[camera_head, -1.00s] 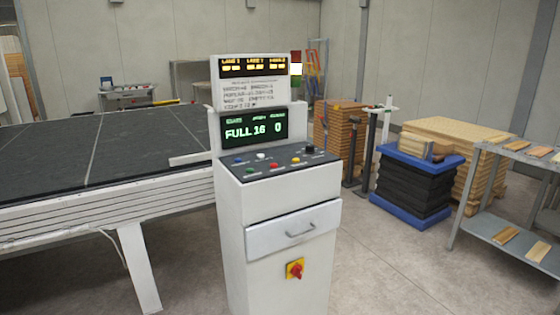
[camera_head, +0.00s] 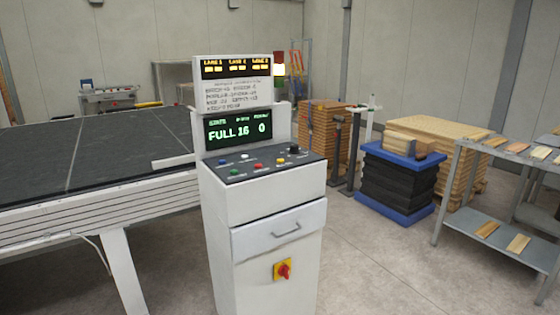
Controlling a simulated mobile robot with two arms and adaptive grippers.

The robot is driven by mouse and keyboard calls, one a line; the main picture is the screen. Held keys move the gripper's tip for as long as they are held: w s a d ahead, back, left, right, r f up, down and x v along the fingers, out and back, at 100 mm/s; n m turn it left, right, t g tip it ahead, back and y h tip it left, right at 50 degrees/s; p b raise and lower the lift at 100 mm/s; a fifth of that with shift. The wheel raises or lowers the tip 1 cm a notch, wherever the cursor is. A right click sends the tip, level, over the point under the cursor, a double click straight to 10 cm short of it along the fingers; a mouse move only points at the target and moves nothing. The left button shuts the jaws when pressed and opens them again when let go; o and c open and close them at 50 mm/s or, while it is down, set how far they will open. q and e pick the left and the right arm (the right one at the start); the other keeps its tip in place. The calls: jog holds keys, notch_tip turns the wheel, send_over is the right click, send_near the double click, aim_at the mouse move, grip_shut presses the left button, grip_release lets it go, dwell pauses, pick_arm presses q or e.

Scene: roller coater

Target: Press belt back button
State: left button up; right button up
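A white control console (camera_head: 262,210) stands in the middle of the view. Its dark sloped button panel (camera_head: 262,167) carries several small buttons: a blue button (camera_head: 222,161), a white button (camera_head: 245,155), a green button (camera_head: 234,172), a red button (camera_head: 258,166), a yellow button (camera_head: 281,161) and a black knob (camera_head: 295,149). The labels are too small to read, so I cannot tell which one is belt back. The green display (camera_head: 238,129) above reads "FULL 16" and "0". Neither of my grippers is in view.
A dark belt table (camera_head: 100,155) fills the left side, close to the console. A blue lift table with black bellows (camera_head: 398,182) and a grey shelf rack with boards (camera_head: 490,190) stand at right. Stacked wood (camera_head: 440,135) is behind. The floor (camera_head: 375,265) right of the console is clear.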

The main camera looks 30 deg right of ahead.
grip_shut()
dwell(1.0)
